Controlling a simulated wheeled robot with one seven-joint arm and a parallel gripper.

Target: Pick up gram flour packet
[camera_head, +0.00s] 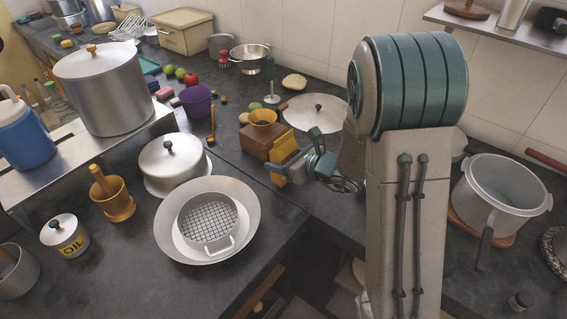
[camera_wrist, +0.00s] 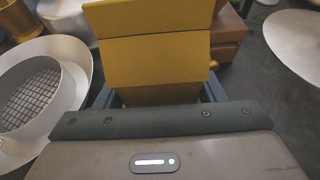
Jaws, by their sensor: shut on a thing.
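A yellow packet, which I take for the gram flour packet (camera_head: 283,148), is near the middle of the head view, in front of a brown wooden box. In the wrist view the packet (camera_wrist: 155,60) fills the top centre, with a folded, creased face. My gripper (camera_head: 292,166) is shut on it. In the wrist view its blue-grey fingers (camera_wrist: 158,94) show on either side of the packet's lower part. I cannot tell whether the packet's bottom touches the counter. Any label is out of sight.
The wooden box (camera_head: 257,142), with a small yellow bowl (camera_head: 263,117) on it, stands close behind the packet. A round lid (camera_head: 314,113) lies behind to the right. A wide pan with a strainer (camera_head: 250,222) sits to the left. The counter edge and a gap lie in front.

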